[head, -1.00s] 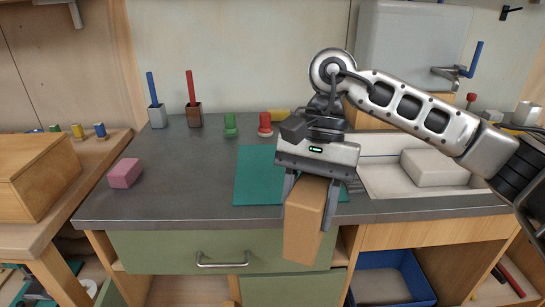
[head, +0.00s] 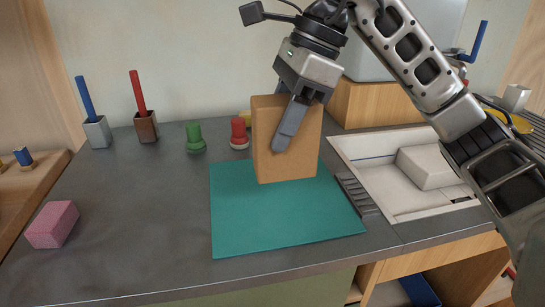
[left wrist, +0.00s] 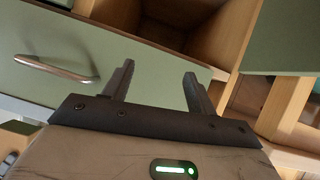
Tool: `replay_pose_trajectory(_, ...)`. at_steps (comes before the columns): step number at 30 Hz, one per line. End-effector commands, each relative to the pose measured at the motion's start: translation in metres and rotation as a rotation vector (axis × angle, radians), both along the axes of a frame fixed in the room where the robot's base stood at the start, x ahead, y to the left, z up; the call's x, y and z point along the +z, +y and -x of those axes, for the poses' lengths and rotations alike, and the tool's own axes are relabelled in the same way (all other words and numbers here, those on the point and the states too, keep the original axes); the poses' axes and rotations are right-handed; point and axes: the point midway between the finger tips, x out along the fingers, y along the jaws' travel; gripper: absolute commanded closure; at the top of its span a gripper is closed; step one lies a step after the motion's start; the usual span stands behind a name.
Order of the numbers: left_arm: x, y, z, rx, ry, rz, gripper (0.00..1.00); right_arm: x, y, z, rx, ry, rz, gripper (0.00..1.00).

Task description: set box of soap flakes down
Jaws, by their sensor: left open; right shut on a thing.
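The box of soap flakes, a plain tan box (head: 272,150), stands upright over the back part of the teal mat (head: 285,228) in the head view. My right gripper (head: 290,135) is shut on it from above, with one dark finger showing across its front. The box's lower edge appears at the mat; I cannot tell whether it touches or hovers just above. My left gripper (left wrist: 158,85) is open and empty in the left wrist view, in front of a green drawer front (left wrist: 60,65) with a metal handle.
A pink block (head: 52,224) lies on the left of the grey counter (head: 140,215). A sink (head: 375,165) holding a white block (head: 428,166) is right.

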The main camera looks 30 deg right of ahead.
Motion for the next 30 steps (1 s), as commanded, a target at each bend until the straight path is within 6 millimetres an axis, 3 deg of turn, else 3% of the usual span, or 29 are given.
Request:
replay_pose_trajectory(3, -0.002, 0.0, 0.001, 0.0, 0.004, 0.0, 0.43, -0.019, -0.008, -0.025, -0.001, 0.007, -0.001, 0.84)
replay_pose_trajectory(10, -0.004, 0.0, 0.001, -0.001, 0.006, -0.001, 0.43, -0.052, -0.018, -0.051, 0.002, 0.001, -0.001, 0.84)
replay_pose_trajectory(17, -0.004, 0.0, 0.001, 0.0, 0.006, -0.002, 0.43, -0.064, -0.021, -0.061, 0.002, 0.001, -0.001, 0.84)
replay_pose_trajectory(24, -0.005, 0.0, 0.0, 0.0, 0.005, -0.003, 0.43, -0.097, -0.022, -0.063, 0.004, 0.001, 0.0, 0.84)
replay_pose_trajectory(30, -0.003, 0.0, 0.0, 0.0, 0.001, -0.003, 0.43, -0.097, -0.022, -0.064, 0.003, -0.003, 0.0, 0.84)
